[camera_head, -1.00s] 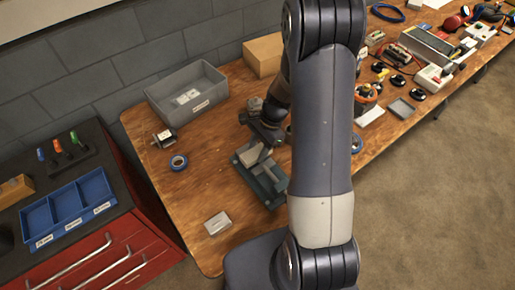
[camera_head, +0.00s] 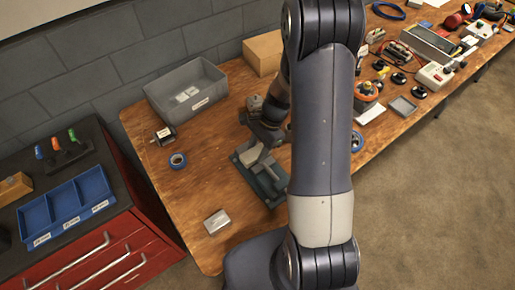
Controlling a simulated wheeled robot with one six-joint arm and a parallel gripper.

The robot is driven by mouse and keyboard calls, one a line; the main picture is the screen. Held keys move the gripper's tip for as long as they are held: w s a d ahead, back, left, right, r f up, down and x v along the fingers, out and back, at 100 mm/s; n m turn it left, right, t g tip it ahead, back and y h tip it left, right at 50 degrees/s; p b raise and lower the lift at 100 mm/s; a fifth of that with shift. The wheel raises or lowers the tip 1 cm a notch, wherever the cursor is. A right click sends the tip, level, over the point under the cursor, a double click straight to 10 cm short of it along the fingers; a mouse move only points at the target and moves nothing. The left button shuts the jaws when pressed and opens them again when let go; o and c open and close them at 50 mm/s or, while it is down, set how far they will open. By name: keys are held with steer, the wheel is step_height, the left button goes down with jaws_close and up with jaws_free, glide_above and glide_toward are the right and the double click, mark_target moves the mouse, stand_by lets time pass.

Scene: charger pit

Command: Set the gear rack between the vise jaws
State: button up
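The vise (camera_head: 269,187) is a grey-green block on the wooden bench, just left of my upright arm link. My gripper (camera_head: 266,146) is at the vise's far end, low over it. A light grey piece (camera_head: 257,157) shows at the gripper's tip, over the jaw area. It may be the gear rack or part of the vise; I cannot tell which. The fingers are too small and dark to show whether they are open or shut. My arm hides the vise's right side.
A grey bin (camera_head: 160,104) and a cardboard box (camera_head: 262,54) stand at the back. A red tool cabinet (camera_head: 110,255) stands at left, with bare bench between.

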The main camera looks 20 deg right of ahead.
steer(key=o, duration=0.4)
steer(key=shift+o, duration=0.5)
steer(key=p+v, duration=0.8)
steer(key=v, duration=0.2)
steer(key=shift+r, duration=0.4)
steer(key=shift+d, duration=0.15)
